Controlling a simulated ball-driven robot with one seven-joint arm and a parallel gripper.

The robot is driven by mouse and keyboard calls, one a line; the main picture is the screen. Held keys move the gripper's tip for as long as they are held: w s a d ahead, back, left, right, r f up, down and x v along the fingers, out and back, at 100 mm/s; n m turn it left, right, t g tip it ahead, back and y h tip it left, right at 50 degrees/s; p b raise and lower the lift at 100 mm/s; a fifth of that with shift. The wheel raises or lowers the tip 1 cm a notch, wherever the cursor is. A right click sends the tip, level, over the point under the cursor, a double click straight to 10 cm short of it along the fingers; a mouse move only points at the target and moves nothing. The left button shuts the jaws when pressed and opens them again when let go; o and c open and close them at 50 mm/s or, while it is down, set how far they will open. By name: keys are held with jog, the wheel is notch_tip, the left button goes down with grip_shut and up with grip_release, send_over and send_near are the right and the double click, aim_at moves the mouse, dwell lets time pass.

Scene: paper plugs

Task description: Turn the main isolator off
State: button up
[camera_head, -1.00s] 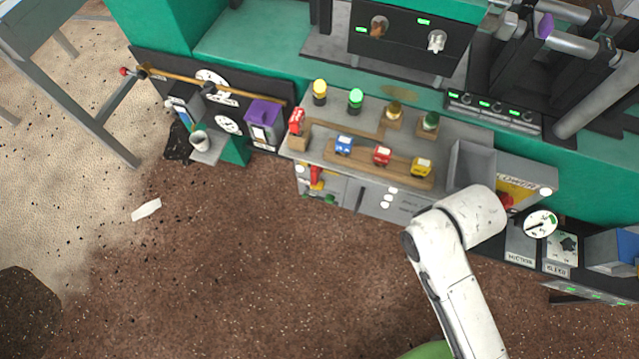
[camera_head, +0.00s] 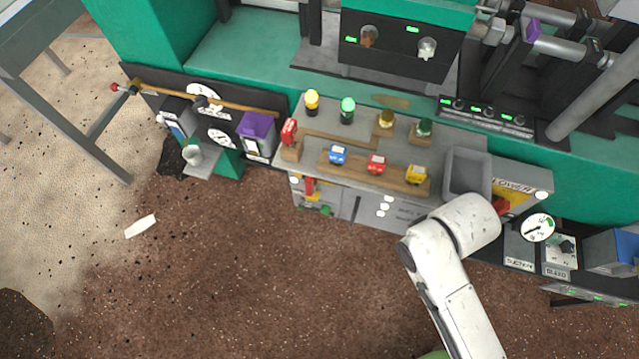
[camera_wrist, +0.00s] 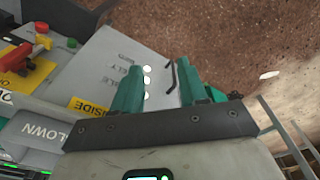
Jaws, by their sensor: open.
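A red rotary handle on a yellow plate, which looks like the main isolator, shows at the left edge of the wrist view (camera_wrist: 17,57). In the head view the red handle (camera_head: 502,206) is partly hidden behind my white arm. My gripper (camera_wrist: 158,85) is open, with two green fingers apart and nothing between them. It points at the grey cabinet front, to the right of the handle in the wrist view and apart from it. The head view does not show my fingers; my arm covers them.
A red button (camera_wrist: 41,27) and a green button (camera_wrist: 72,43) sit beside the handle. The cabinet has white round buttons (camera_head: 385,205) and a dark door handle (camera_wrist: 171,76). A grey open box (camera_head: 467,172) and a dial (camera_head: 537,228) are close by. The brown floor in front is mostly clear.

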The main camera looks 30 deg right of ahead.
jog(key=shift+o, duration=0.2)
jog(key=n+t+h+b, duration=1.2)
jog(key=n+h+b, duration=0.15)
jog(key=n, duration=1.35)
send_near(308, 188)
jog(key=shift+y, duration=0.45)
jog(key=x, duration=0.3)
jog(key=b+x, duration=0.1)
jog(key=x, duration=0.5)
jog(key=shift+w+d+r, duration=0.15)
jog(key=shift+d+r, duration=0.15)
jog(key=shift+r, duration=0.05)
jog(key=shift+c, duration=0.2)
grip_shut()
